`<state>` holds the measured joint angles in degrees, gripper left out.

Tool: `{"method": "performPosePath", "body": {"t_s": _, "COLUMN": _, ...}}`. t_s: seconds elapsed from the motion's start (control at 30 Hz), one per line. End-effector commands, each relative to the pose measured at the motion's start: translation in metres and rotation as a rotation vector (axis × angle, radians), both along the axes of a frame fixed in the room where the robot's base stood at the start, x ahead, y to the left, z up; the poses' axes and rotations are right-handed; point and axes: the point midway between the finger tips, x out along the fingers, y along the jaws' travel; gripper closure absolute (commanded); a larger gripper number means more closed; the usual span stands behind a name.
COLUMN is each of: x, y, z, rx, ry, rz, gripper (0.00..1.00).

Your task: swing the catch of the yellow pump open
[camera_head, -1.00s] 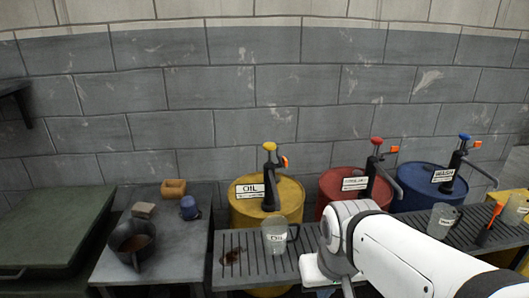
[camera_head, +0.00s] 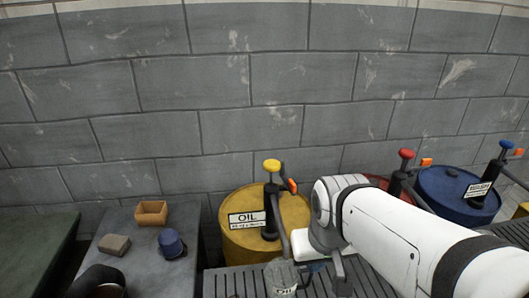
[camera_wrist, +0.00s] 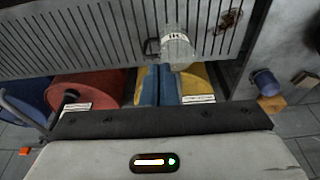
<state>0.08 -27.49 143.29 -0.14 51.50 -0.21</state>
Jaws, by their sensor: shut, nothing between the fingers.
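The yellow pump (camera_head: 271,167) stands on the yellow drum (camera_head: 236,241) labelled OIL. It has a yellow knob, a dark post and a spout bending down to the front. Its orange catch (camera_head: 292,186) sticks out at the right of the pump head; I cannot tell its exact setting. My gripper (camera_head: 312,262) is low in front, to the right of the yellow drum and below the catch, apart from the pump. Its fingertips are hard to make out. In the wrist view my gripper's dark front bar (camera_wrist: 160,122) spans the picture; the yellow drum (camera_wrist: 194,82) shows partly beyond it.
A clear mug (camera_head: 283,279) stands on the slatted bench (camera_head: 233,285) in front of the yellow drum. A wooden box (camera_head: 151,213) and blue cup (camera_head: 171,243) sit at left.

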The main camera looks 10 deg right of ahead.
Motion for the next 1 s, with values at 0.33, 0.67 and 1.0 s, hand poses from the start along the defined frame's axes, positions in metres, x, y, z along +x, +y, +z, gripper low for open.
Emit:
{"method": "performPosePath", "body": {"t_s": 0.33, "x": 0.005, "y": 0.0, "z": 0.002, "rx": -0.009, "ry": 0.001, "rz": 0.001, "gripper": 1.0}}
{"method": "performPosePath", "body": {"t_s": 0.67, "x": 0.122, "y": 0.021, "z": 0.03, "rx": -0.259, "ry": -0.059, "rz": 0.019, "gripper": 1.0}}
{"method": "performPosePath", "body": {"t_s": 1.0, "x": 0.229, "y": 0.077, "z": 0.047, "rx": -0.43, "ry": -0.238, "rz": 0.018, "gripper": 1.0}}
